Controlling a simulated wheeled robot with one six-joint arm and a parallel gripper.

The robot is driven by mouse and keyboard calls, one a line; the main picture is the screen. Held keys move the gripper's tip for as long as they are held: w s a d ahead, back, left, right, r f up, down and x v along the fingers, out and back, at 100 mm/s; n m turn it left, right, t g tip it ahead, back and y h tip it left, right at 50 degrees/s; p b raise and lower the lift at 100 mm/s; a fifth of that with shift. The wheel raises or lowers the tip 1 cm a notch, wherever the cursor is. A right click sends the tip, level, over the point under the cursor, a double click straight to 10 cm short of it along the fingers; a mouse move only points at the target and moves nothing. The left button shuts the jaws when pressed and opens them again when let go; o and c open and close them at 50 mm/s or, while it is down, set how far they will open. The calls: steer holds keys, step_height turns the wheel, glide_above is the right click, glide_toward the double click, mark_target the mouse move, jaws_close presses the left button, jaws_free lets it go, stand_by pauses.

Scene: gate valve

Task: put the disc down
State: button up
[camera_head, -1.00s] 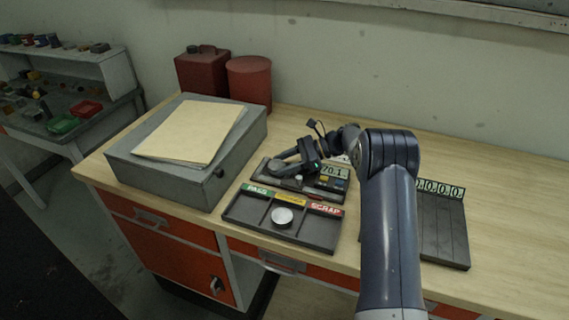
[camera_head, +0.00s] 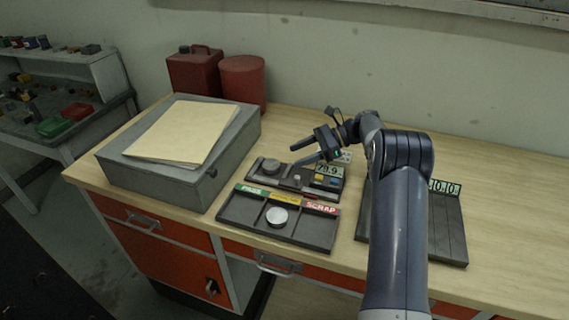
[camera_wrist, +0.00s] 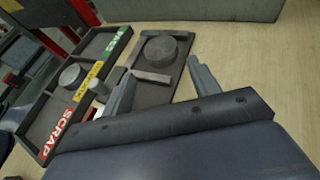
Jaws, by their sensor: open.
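A dark round disc (camera_head: 270,166) lies flat at the left end of the grey instrument plate (camera_head: 308,190); the wrist view also shows it (camera_wrist: 160,48). My gripper (camera_head: 296,155) is open and empty, above and to the right of that disc and apart from it. In the wrist view its two spread fingers (camera_wrist: 162,68) point toward the plate. A second, silvery disc (camera_head: 277,216) lies in the middle compartment, below the yellow label, of the sorting tray (camera_head: 318,236). The tray's green label reads PASS and its red one SCRAP.
A grey box (camera_head: 160,185) with a tan folder (camera_head: 180,132) stands at the left. Two red containers (camera_head: 243,83) are behind it. A dark slotted rack (camera_head: 448,225) with a counter stands right, partly behind my arm. The back right bench is clear.

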steer(key=v, duration=0.5)
steer(key=shift+a+r, duration=0.1)
